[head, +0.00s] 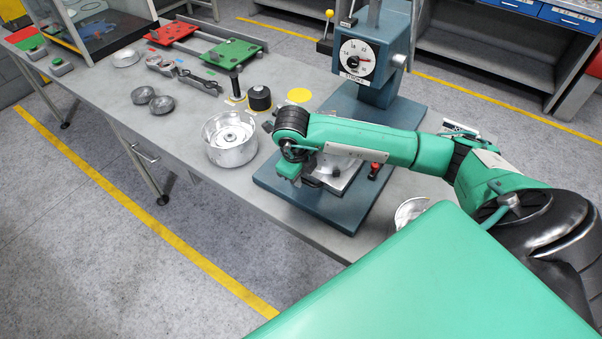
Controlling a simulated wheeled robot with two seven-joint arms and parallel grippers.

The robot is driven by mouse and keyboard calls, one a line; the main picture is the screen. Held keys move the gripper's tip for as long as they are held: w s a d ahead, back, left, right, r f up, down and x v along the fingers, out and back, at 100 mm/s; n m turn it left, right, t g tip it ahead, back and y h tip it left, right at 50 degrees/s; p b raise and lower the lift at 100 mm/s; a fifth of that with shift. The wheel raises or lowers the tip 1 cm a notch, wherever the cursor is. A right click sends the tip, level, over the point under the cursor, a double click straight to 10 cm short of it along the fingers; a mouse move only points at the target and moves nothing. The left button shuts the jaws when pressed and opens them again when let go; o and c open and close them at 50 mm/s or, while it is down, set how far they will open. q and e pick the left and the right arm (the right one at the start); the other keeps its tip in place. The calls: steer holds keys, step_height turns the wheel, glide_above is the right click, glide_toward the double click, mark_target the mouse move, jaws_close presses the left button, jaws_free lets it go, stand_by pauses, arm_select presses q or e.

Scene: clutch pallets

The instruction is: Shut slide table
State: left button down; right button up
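A blue press (357,98) with a round dial stands on the grey workbench. On its flat base (318,207) sits a silver slide table (345,178), partly hidden by my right forearm. A small red-topped knob (375,169) stands at the slide table's right side. My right arm reaches in from the right across the press. My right gripper (312,182) points down at the slide table's left front edge. Its fingers are small and mostly hidden by the wrist, so I cannot tell whether they touch the slide table. My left gripper is not in view.
A round silver housing (230,139) stands on the bench (180,128) left of the press base. A black cylinder (260,97) and a yellow disc (299,95) lie behind it. Red and green pallets (231,54) are farther back. Another silver part (409,212) sits right of the base.

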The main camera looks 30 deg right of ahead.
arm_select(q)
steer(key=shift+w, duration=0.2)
arm_select(e)
jaws_close()
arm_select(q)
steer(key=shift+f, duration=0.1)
arm_select(e)
steer(key=shift+w+d, duration=0.1)
